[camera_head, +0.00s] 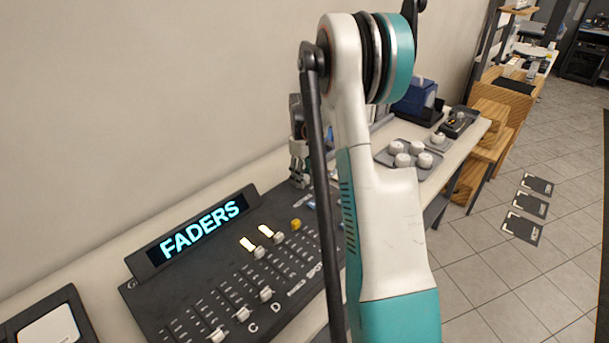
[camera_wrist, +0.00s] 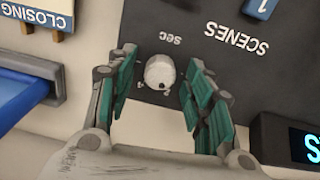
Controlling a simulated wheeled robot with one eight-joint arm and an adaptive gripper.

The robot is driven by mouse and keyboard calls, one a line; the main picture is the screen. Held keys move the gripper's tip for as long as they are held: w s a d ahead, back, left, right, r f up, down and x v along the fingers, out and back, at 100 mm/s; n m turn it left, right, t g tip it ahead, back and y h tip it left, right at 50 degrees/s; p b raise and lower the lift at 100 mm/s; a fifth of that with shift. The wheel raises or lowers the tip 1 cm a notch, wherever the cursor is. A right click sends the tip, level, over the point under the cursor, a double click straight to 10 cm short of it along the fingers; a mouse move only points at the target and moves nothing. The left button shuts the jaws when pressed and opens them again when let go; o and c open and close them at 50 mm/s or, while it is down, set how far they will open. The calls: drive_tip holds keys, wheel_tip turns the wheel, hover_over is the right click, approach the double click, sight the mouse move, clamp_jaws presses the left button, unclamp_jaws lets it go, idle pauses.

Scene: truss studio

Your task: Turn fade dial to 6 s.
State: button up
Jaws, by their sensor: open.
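The fade dial (camera_wrist: 159,71) is a small round pale knob on a dark panel in the wrist view. Upside-down "SEC" lettering stands beside it. My gripper (camera_wrist: 163,82) is open, with its teal-padded fingers on either side of the dial. A gap shows between the dial and each finger; I cannot tell how high the fingertips are above the panel. The dial's pointer and setting cannot be read.
The fader console (camera_head: 180,307) with a lit "FADERS" display (camera_head: 202,233) stands at the front left. A grey tray of white knobs (camera_head: 397,147) lies farther along the bench. A blue tray (camera_wrist: 25,96) and a "CLOSING" card (camera_wrist: 38,14) show beside my fingers in the wrist view.

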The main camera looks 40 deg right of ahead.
drive_tip(key=c, duration=1.1)
